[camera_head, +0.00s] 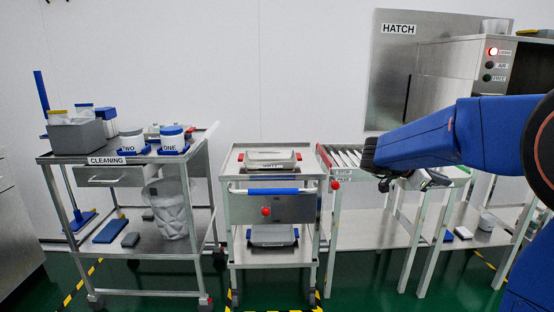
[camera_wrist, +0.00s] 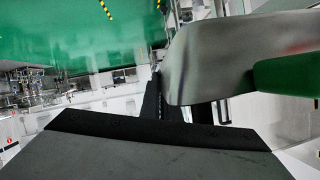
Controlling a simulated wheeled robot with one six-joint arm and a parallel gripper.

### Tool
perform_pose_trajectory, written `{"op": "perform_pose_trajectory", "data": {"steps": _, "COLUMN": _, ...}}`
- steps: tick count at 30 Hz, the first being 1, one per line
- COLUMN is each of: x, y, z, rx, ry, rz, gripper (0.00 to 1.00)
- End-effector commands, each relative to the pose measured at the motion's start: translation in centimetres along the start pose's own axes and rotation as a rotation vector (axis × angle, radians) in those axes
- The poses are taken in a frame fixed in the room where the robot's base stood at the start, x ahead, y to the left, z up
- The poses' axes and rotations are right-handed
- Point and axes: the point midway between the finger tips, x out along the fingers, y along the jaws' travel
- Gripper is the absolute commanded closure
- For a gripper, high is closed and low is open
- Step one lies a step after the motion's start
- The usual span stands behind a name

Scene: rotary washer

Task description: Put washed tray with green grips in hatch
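A grey metal tray (camera_wrist: 205,62) with a green grip (camera_wrist: 285,75) fills the upper right of the wrist view, very close to the camera and partly cut off. My gripper (camera_wrist: 188,108) shows dark fingers below and beside the tray. The tray overlaps the finger area, and I cannot tell whether the fingers hold it. In the head view, my blue arm reaches left across the roller conveyor, and my gripper (camera_head: 428,180) is mostly hidden under it. The hatch (camera_head: 392,75) is a steel panel on the back wall, labelled HATCH.
The washer (camera_head: 445,70) stands at right with its red lamp lit. The roller conveyor (camera_head: 345,158) lies under my arm. A steel cart (camera_head: 272,208) holds trays on top and below. A cleaning cart (camera_head: 120,160) with tubs stands left. Green floor is free in front.

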Motion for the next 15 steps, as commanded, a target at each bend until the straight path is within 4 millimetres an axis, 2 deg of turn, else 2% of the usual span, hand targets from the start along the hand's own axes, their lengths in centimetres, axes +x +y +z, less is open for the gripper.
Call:
{"op": "perform_pose_trajectory", "data": {"steps": 11, "x": 0.3, "y": 0.4, "z": 7.8, "rx": -0.072, "ry": -0.058, "rz": -0.16, "gripper": 1.0}}
{"op": "perform_pose_trajectory", "data": {"steps": 15, "x": 0.6, "y": 0.5, "z": 12.2, "rx": -0.113, "ry": -0.09, "rz": -0.254, "gripper": 1.0}}
